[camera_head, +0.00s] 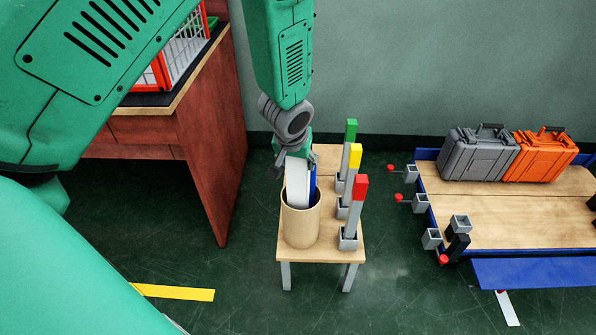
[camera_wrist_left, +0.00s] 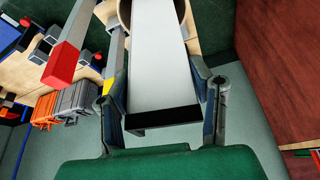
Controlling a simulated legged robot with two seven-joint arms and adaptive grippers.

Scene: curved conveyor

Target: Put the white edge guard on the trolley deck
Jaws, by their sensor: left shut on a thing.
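The white edge guard (camera_head: 297,185) stands in a round tan bin (camera_head: 301,228) on a small wooden stand, its upper part above the rim. My left gripper (camera_head: 291,163) is over the bin and shut on the guard's top end. In the left wrist view, the guard (camera_wrist_left: 158,55) runs as a wide white strip between the two fingers of my left gripper (camera_wrist_left: 164,92), with a dark end edge. Its lower end is hidden in the bin. The trolley deck (camera_head: 480,213) is light wood with a blue frame, at the right. My right gripper is not in view.
A blue piece (camera_head: 313,180) shows beside the guard. Red, yellow and green-topped posts (camera_head: 360,190) stand close right of the bin. A grey case (camera_head: 478,153) and an orange case (camera_head: 541,155) occupy the deck's back; its front is clear. A brown desk (camera_head: 212,140) stands left.

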